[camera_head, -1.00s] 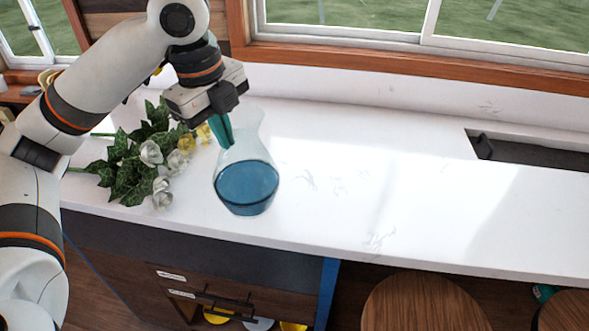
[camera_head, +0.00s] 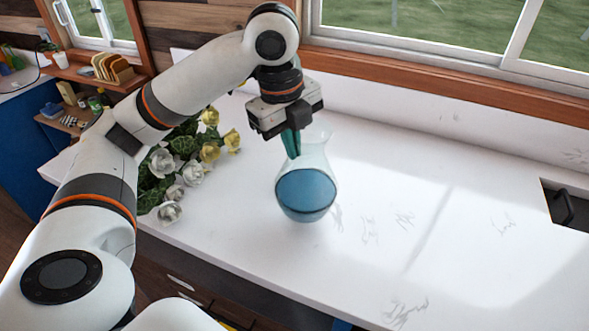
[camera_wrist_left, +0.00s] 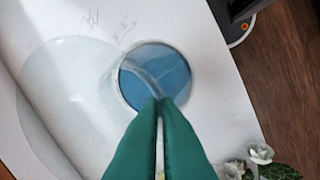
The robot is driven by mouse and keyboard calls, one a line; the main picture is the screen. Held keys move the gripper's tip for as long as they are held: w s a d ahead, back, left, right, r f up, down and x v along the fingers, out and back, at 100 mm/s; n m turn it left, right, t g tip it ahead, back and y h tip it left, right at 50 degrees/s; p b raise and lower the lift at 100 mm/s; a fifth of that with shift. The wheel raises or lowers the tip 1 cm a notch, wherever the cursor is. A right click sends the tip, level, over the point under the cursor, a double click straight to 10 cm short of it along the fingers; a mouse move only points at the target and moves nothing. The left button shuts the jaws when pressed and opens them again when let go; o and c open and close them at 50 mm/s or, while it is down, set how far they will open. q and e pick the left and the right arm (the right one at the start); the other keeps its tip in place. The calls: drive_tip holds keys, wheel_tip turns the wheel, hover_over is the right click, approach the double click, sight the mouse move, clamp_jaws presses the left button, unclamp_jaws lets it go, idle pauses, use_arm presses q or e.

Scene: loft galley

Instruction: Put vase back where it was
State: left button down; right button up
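The vase (camera_head: 306,190) is clear glass with blue liquid in its lower part and a flared neck. It is upright over the white countertop; I cannot tell whether its base touches it. My left gripper (camera_head: 292,150) points down at the left side of the vase's neck, its green fingers closed on the glass wall. In the left wrist view the fingers (camera_wrist_left: 162,105) are nearly together, with the vase's blue liquid (camera_wrist_left: 155,76) beyond their tips. My right gripper is in neither view.
White and yellow flowers with green leaves (camera_head: 190,160) lie on the countertop (camera_head: 400,240) left of the vase. A sink (camera_head: 568,205) is at the right. The counter between vase and sink is clear. A window and wooden sill are behind.

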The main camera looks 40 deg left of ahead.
sight(293, 163)
use_arm(q)
drive_tip(key=shift+w+f, duration=0.2)
drive_tip(key=shift+f, duration=0.35)
wheel_tip(293, 163, down, 2)
drive_tip(key=shift+s+f, duration=0.1)
drive_tip(key=shift+f, duration=0.5)
drive_tip(key=c, duration=1.6)
unclamp_jaws()
drive_tip(key=shift+f, duration=0.1)
drive_tip(key=shift+c, duration=0.2)
drive_tip(key=shift+s, duration=0.1)
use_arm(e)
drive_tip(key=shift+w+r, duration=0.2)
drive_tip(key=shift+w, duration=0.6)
